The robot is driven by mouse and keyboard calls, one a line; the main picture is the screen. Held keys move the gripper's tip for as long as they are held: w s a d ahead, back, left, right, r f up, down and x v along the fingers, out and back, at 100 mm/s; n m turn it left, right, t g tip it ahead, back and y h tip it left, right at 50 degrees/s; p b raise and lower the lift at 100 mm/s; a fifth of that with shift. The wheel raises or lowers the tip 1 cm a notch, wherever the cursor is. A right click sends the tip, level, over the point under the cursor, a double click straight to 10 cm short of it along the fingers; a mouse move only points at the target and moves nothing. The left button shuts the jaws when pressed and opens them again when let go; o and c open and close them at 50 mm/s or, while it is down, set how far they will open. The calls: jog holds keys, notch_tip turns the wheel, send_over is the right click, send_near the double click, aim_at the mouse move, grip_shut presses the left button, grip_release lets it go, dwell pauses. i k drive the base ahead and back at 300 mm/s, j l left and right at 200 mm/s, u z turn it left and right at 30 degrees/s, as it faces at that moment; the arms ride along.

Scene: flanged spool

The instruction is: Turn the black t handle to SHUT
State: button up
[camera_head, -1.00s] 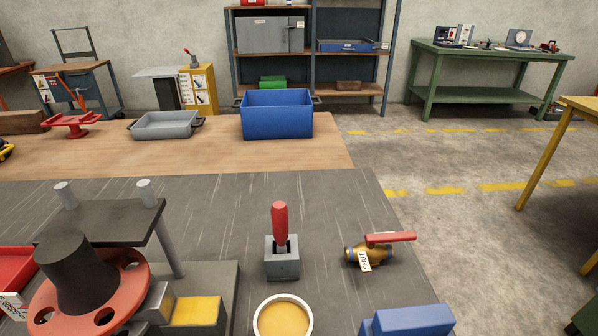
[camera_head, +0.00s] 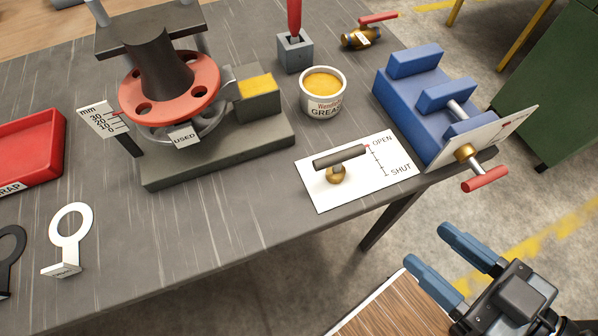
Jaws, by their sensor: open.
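The black T handle (camera_head: 341,157) sits on a brass stem above a white plate (camera_head: 312,188) on the table. A scale printed on the plate reads OPEN at the top and SHUT at the lower end. The handle's right end, with a small red tip, lies at the OPEN end of the scale. My gripper (camera_head: 452,264) is at the lower right, beyond the table's front edge. Its two blue fingers are apart with nothing between them. It is clear of the handle.
A blue vise (camera_head: 408,98) with a red-handled screw (camera_head: 485,179) stands right of the plate, its handle overhanging the edge. A grease tub (camera_head: 323,95) stands behind. The flanged spool (camera_head: 170,85) is on a dark base at left. A wooden surface (camera_head: 400,308) lies below my gripper.

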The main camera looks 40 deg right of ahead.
aim_at(335, 159)
jog(key=k+l+z, duration=0.1)
jog(key=l, duration=0.2)
jog(key=k+l, duration=0.15)
jog(key=l, duration=0.15)
jog(key=k+l+z, duration=0.15)
jog(key=l, duration=0.15)
jog(key=k+l+z, duration=0.1)
jog(key=l, duration=0.2)
